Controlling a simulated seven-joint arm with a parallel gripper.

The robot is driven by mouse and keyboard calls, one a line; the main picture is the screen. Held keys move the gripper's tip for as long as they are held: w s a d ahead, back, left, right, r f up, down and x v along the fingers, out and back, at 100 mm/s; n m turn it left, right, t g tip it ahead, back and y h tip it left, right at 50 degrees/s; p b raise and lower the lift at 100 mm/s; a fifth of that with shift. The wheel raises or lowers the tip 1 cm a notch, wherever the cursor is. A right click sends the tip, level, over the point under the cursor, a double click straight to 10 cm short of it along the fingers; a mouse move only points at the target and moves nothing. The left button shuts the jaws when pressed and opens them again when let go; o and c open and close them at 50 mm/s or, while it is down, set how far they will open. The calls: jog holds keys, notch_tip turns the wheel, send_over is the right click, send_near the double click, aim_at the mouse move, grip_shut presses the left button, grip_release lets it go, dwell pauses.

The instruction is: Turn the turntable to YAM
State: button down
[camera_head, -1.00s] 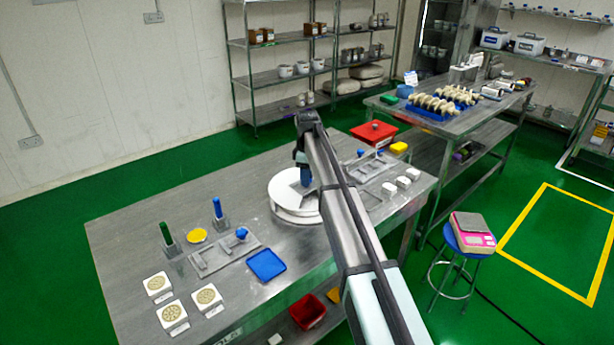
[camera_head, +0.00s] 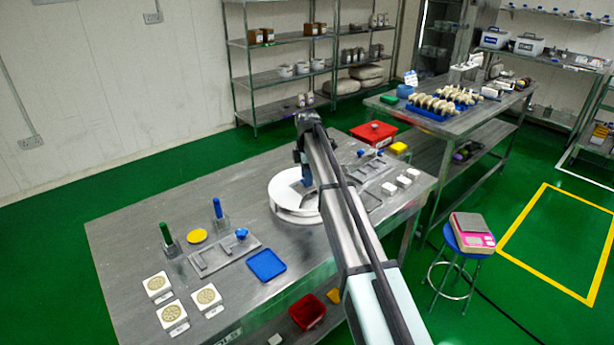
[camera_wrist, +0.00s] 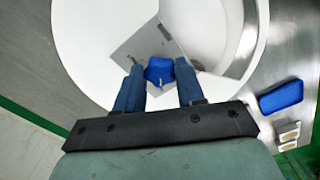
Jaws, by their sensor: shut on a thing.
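The white round turntable (camera_head: 284,190) stands on the steel table at centre, partly hidden by my arm. It fills much of the wrist view (camera_wrist: 90,50), where a grey plate (camera_wrist: 147,46) lies across its top. A blue knob (camera_wrist: 160,68) stands at the plate, between my fingertips. My gripper (camera_wrist: 160,72) is over the turntable, pointing down, and is shut on the blue knob. In the head view my gripper (camera_head: 304,178) is at the turntable's middle, mostly behind the arm. I can read no YAM label in either view.
A blue tray (camera_head: 267,265), a grey fixture (camera_head: 225,256) and a yellow disc (camera_head: 197,236) lie left of the turntable. White blocks (camera_head: 400,181) and a red box (camera_head: 373,133) are to its right. Bare table (camera_head: 130,225) lies at the far left.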

jog(key=shift+n, duration=4)
jog(key=shift+w+a+n, duration=0.1)
jog(key=shift+n, duration=4)
jog(key=c, duration=0.7)
grip_release()
